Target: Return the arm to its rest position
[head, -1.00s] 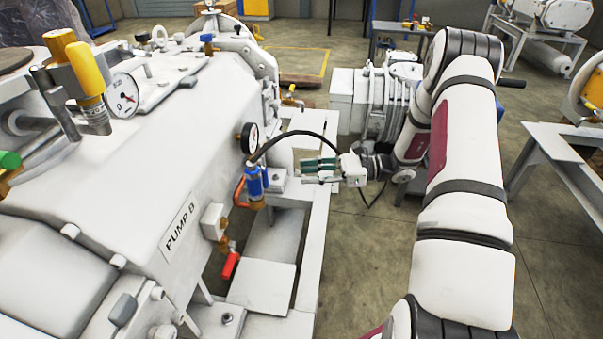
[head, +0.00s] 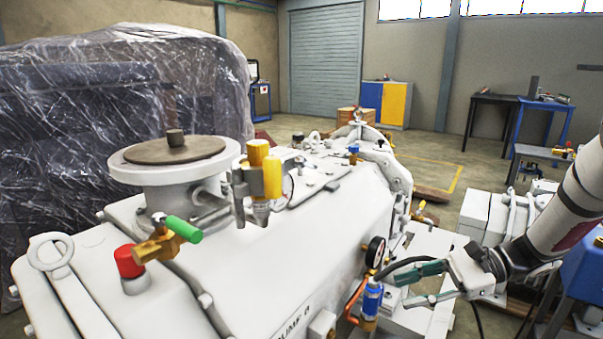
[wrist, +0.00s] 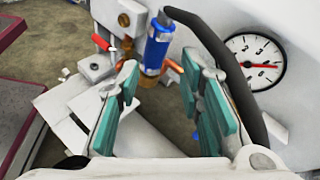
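My gripper (head: 412,286) is at the lower right of the head view, to the right of the white pump body (head: 270,250). Its two green-padded fingers are apart with nothing held between them. In the wrist view my gripper (wrist: 158,64) is also open. A blue fitting (wrist: 157,48) shows beyond the gap between the fingertips, without visible contact. In the head view the blue fitting (head: 372,298) stands left of the fingers. My arm (head: 565,210) comes in from the right edge.
A pressure gauge (head: 376,252) sits on the pump side near the fingers; it also shows in the wrist view (wrist: 254,62). A black hose (wrist: 222,70) runs close by the right finger. A blue table (head: 545,105) stands at the back right. Open floor lies behind the pump.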

